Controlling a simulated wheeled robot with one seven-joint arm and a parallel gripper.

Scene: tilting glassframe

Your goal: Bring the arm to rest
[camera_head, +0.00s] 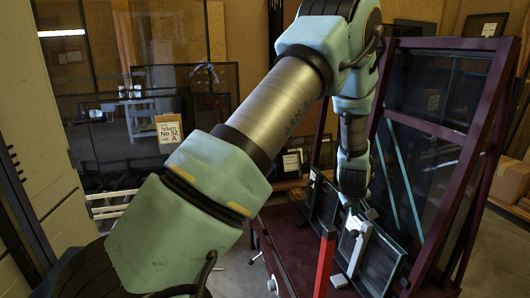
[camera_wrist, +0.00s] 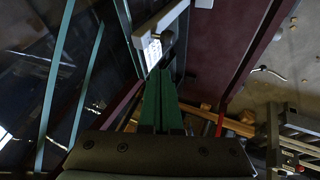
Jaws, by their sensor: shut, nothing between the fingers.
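My arm reaches across the head view to the dark red tilting frame (camera_head: 483,125), which holds glass panes and leans at the right. My gripper (camera_head: 350,203) points down beside the frame's lower part, just above a white handle-like fitting (camera_head: 355,243) at a small glass pane. In the wrist view my gripper (camera_wrist: 160,75) shows as two green fingers lying together, with nothing seen between them. The white fitting (camera_wrist: 153,50) is close beyond the fingertips. I cannot tell whether they touch it.
A red upright bar (camera_head: 325,262) stands left of the white fitting on the dark red table (camera_head: 285,240). Large glass panes with a paper label (camera_head: 168,130) stand at the back left. Cardboard boxes (camera_head: 510,182) sit at the right. Grey floor shows at the right.

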